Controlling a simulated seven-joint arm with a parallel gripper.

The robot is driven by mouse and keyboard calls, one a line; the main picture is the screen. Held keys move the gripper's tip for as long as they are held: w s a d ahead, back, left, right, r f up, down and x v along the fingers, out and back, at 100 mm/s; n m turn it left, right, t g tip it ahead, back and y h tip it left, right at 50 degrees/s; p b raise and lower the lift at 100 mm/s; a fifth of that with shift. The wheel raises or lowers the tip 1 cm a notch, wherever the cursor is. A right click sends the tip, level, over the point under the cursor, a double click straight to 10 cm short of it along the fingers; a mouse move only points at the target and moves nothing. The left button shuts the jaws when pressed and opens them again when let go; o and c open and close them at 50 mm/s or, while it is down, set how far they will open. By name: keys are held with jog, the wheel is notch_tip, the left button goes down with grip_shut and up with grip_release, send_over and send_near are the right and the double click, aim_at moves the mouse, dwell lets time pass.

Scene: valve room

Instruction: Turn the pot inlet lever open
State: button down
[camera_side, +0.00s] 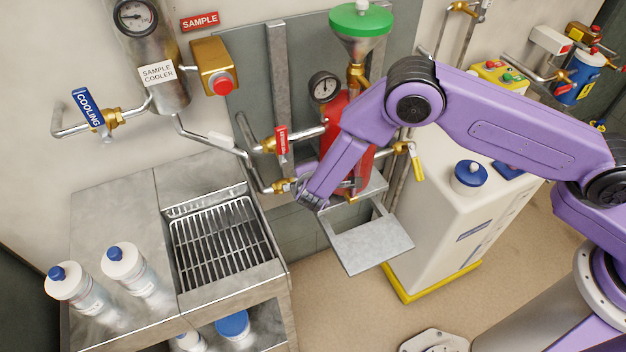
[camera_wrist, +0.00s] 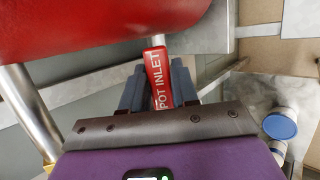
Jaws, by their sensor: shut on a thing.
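The pot inlet lever (camera_wrist: 156,72) is a red handle with white "POT INLET" lettering, seen in the wrist view. It lies between the two dark fingers of my gripper (camera_wrist: 158,90), which is shut on it. In the side view my gripper (camera_side: 312,202) is low beside the red pot (camera_side: 332,125), near a brass valve (camera_side: 281,186). The lever in its grip is hidden there by my gripper and arm. The red pot also fills the upper left of the wrist view (camera_wrist: 90,25).
Another red lever (camera_side: 282,141) hangs just above left of my gripper. A grey shelf plate (camera_side: 372,246) is below right. A yellow-handled valve (camera_side: 416,162) and a white cabinet (camera_side: 450,215) stand right. A sink grate (camera_side: 222,240) and bottles (camera_side: 125,265) are left.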

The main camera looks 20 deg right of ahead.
jog(key=shift+r, duration=0.1)
jog(key=c, duration=0.9)
grip_release()
jog(key=shift+c, duration=0.2)
jog(key=v, duration=1.7)
jog(key=shift+s+r, duration=0.1)
jog(key=shift+r, duration=0.05)
jog(key=s+d+r+m+g, duration=0.1)
jog(key=s+d+r+g, duration=0.1)
jog(key=d+r, duration=0.5)
jog(key=s+d+r+m+g+y, duration=0.1)
jog(key=s+d+r+g+y, duration=0.1)
jog(key=s+d, duration=0.8)
jog(key=s+d+r+m+g+y, duration=0.2)
jog(key=s+d+r+g, duration=0.2)
jog(key=s+d, duration=0.6)
jog(key=d+r, duration=0.1)
jog(key=d, duration=0.2)
jog(key=shift+s+d+g, duration=0.2)
jog(key=shift+d+g, duration=0.05)
jog(key=shift+g, duration=0.05)
